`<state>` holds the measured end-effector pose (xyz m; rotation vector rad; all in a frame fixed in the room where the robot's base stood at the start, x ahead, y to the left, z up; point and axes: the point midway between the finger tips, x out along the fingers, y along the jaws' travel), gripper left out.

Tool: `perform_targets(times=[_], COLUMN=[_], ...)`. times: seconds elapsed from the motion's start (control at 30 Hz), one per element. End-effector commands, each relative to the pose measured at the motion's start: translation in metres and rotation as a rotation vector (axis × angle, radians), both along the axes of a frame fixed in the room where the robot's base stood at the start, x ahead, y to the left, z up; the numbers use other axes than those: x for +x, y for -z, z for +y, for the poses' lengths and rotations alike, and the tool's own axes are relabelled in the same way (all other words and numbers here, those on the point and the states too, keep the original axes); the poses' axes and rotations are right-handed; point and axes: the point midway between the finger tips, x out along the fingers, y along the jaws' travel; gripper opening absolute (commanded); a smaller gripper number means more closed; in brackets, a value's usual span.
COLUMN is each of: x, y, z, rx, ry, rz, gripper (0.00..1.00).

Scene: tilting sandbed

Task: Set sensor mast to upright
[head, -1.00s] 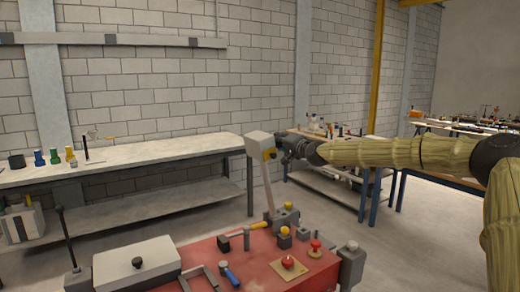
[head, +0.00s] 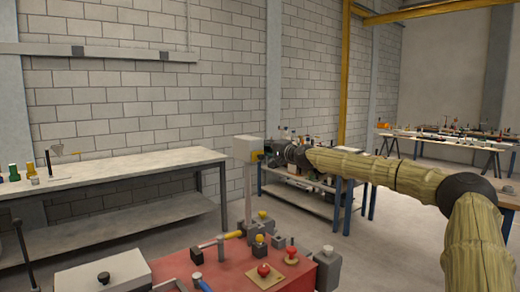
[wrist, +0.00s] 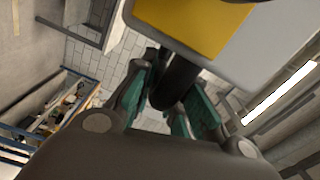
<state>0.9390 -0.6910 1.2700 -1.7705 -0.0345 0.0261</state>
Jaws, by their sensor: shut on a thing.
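The sensor mast (head: 249,198) is a thin pale pole at the back of the red sandbed table. A pale box-shaped head (head: 248,149) tops it. The pole looks close to vertical in the head view. My gripper (head: 269,154) is at the right side of the mast head. In the wrist view my gripper (wrist: 178,88) has its teal-padded fingers on either side of a dark round handle (wrist: 176,82), shut on it. The handle sticks out from the head near its yellow panel (wrist: 195,22). The fingertips are partly hidden by the handle and head.
A long workbench (head: 120,168) stands behind at left, another bench (head: 310,190) behind my arm.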

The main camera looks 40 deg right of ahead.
Motion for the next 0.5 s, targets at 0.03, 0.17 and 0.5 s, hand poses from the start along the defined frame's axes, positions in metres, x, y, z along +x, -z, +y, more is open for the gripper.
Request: perform_targets(times=[0.03, 0.17, 0.5], x=[-0.0013, -0.0017, -0.0022], y=[-0.0001, -0.0004, -0.0011], z=[-0.0064, -0.0080, -0.0106], rx=[0.003, 0.004, 0.004], ry=[0.009, 0.012, 0.015], rz=[-0.003, -0.003, -0.006], gripper=[0.00, 0.00, 0.35])
